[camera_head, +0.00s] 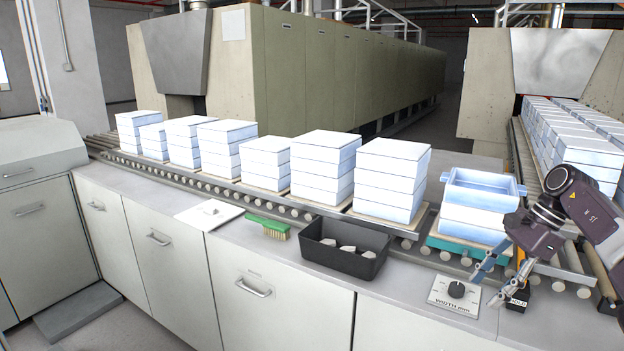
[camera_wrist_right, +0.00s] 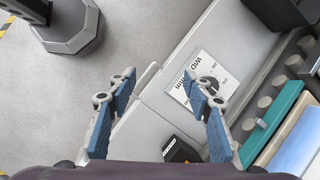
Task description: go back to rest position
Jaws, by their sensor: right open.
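My right gripper (camera_head: 484,285) hangs at the right of the head view, over the counter beside the width dial panel (camera_head: 456,291). Its blue-padded fingers are spread with nothing between them. In the right wrist view, the open right gripper (camera_wrist_right: 163,112) is above the counter edge, with the dial panel (camera_wrist_right: 207,82) beyond the right finger. My left gripper does not show in either view.
White box stacks (camera_head: 392,180) line the roller conveyor (camera_head: 300,204). An open-topped box (camera_head: 480,186) tops the stack nearest my right arm. A black bin (camera_head: 345,248) and a green brush (camera_head: 267,227) lie on the counter.

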